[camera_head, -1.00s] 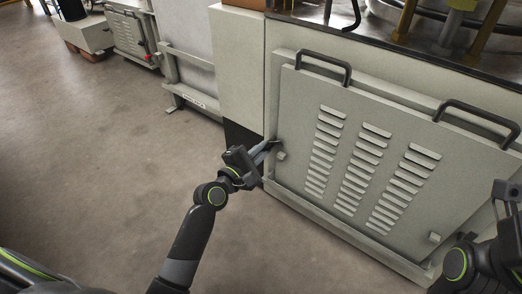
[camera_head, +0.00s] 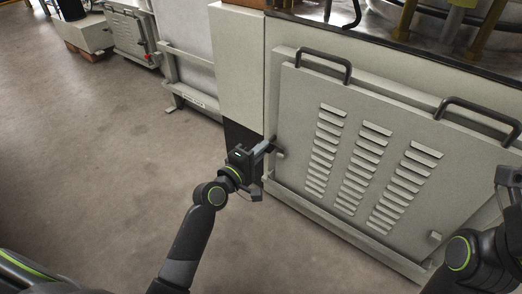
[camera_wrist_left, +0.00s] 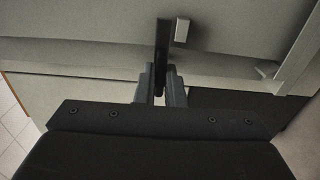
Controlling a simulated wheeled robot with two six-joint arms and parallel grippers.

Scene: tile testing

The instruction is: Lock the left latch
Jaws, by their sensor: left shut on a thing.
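The grey louvred panel (camera_head: 310,100) stands upright against the machine, with the left latch (camera_head: 279,153) at its lower left edge. My left gripper (camera_head: 268,147) is at that latch, with its fingers pointing at the panel edge. In the left wrist view, the fingers (camera_wrist_left: 160,86) are shut on the dark lever of the left latch (camera_wrist_left: 162,45), beside a small pale block (camera_wrist_left: 181,30). Another small pale latch block (camera_head: 435,237) sits at the panel's lower right. My right gripper (camera_head: 508,180) is at the right edge, apart from the panel; its opening is unclear.
Two dark handles (camera_head: 323,62) (camera_head: 478,110) stick out from the panel's top. A low ledge (camera_head: 330,222) runs under the panel. Pipes and hoses stand on the machine top above. The concrete floor (camera_head: 110,150) at left is clear.

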